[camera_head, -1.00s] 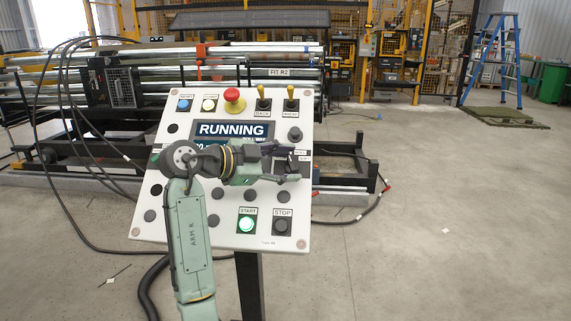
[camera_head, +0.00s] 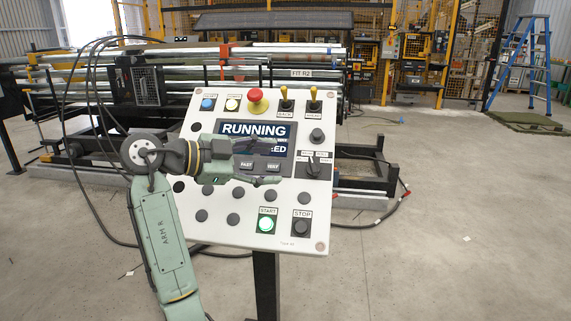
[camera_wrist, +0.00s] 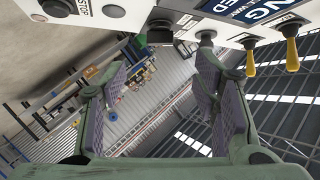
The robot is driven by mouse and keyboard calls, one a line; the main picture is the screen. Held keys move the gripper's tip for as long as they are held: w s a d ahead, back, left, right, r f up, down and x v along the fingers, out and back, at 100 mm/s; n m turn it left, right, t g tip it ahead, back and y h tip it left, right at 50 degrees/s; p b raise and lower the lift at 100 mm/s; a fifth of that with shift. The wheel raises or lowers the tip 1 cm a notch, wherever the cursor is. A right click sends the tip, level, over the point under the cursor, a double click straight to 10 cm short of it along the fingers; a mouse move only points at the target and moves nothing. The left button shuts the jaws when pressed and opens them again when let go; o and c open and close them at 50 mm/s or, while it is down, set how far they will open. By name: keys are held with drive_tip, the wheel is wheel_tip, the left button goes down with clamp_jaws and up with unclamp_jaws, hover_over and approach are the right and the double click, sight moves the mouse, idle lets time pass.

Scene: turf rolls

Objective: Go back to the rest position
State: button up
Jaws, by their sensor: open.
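My gripper (camera_head: 268,162) is in front of the control panel (camera_head: 210,228) in the head view, pointing right across its lower screen area. In the wrist view my gripper (camera_wrist: 160,95) has its two padded fingers wide apart with nothing between them. The panel edge (camera_wrist: 150,12) runs along the top of the wrist view, with two yellow toggles beyond the right finger. The panel's screen (camera_head: 255,130) reads RUNNING, and the green start button (camera_head: 266,224) is lit. My arm partly hides the panel's left side.
A roller machine (camera_head: 150,85) with loose black cables stands behind the panel. A black post (camera_head: 265,285) holds the panel up. A blue ladder (camera_head: 535,65) stands at the back right. The concrete floor on the right is mostly clear.

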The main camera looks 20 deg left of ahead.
drive_tip(key=shift+s+a+r, duration=0.2)
drive_tip(key=shift+s+a, duration=0.2)
drive_tip(key=shift+s, duration=0.1)
